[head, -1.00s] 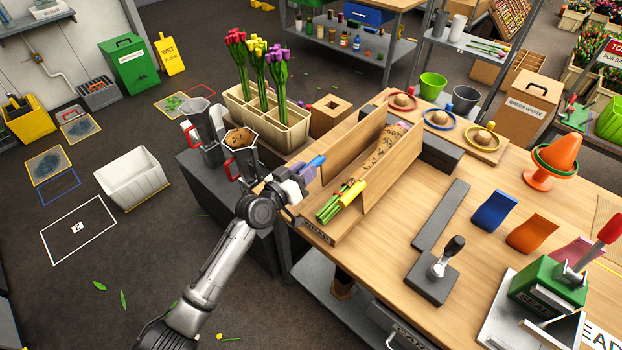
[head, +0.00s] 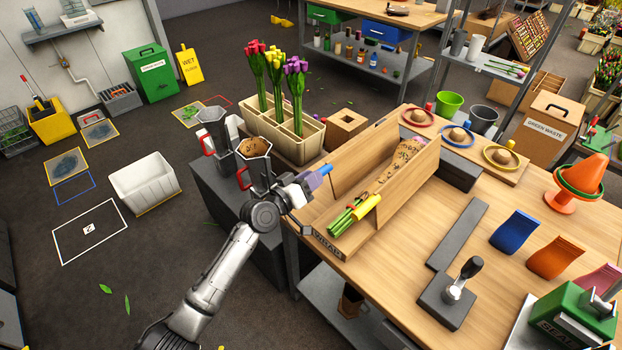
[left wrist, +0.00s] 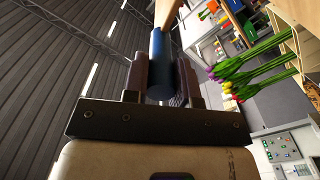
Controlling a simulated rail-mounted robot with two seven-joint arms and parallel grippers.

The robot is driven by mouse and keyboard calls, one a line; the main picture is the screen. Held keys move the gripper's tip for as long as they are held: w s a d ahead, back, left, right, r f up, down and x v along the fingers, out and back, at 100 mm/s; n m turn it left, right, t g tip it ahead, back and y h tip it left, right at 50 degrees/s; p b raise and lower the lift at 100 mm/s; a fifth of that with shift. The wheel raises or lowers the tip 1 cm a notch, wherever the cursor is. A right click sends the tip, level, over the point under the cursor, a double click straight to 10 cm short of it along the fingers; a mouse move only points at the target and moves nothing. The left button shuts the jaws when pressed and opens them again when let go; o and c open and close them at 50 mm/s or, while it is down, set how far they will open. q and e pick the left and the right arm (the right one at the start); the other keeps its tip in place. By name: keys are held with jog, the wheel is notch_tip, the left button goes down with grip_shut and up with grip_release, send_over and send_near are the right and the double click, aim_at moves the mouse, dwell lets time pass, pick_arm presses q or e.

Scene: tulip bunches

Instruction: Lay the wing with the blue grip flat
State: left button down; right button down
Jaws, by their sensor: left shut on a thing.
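The wrapping station (head: 322,243) sits on the bench with two wooden side wings. The wing with the blue grip (head: 352,156) is the left one and stands raised. Its blue grip (head: 320,174) sticks out at the front. My left gripper (head: 304,184) is shut on this grip; the left wrist view shows the blue grip (left wrist: 160,62) between the two fingers. The other wing (head: 418,178), on the right, also stands up. Green stems and printed paper (head: 402,160) lie between the wings. My right gripper is out of view.
Metal pitchers (head: 212,128) with red handles stand left of my gripper, close to my arm. A planter of tulips (head: 290,140) stands behind. A grey lever block (head: 446,300) is on the bench to the right. Bare bench top (head: 492,190) lies beyond it.

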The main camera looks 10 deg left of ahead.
pick_arm(q)
jog(key=c, duration=0.9)
grip_release()
jog(key=shift+s+a, duration=0.35)
jog(key=shift+s, duration=0.1)
jog(key=shift+p+v, duration=1.3)
jog(key=shift+v, duration=5.05)
